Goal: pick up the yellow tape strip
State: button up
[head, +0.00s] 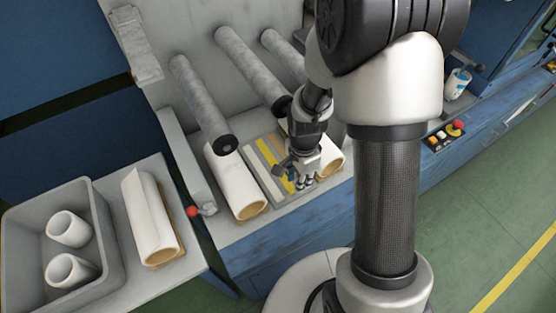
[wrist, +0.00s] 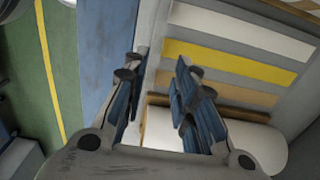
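The yellow tape strip (head: 267,158) lies flat on a grey plate (wrist: 222,18), between a white strip (wrist: 238,34) and a tan strip (wrist: 240,92). It also shows in the wrist view (wrist: 228,60), with its near end by my right-hand finger. My gripper (head: 299,182) is open and empty, with its fingers spread (wrist: 157,70) in the wrist view. It hangs over the front end of the strips. In the head view it hides part of the strips. I cannot tell how high the fingertips are above the plate.
White rolls on brown cores (head: 236,182) flank the plate; one (wrist: 255,145) is close to my fingers. Grey rollers (head: 250,68) overhang from behind. A red-knobbed lever (head: 194,211) is left. A grey bin (head: 20,235) with two small rolls stands farther left, beside another roll (head: 148,212).

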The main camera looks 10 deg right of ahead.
notch_tip(320, 180, down, 6)
jog(key=shift+r+b, duration=0.2)
jog(key=shift+b, duration=0.65)
jog(key=shift+r, duration=0.1)
grip_shut()
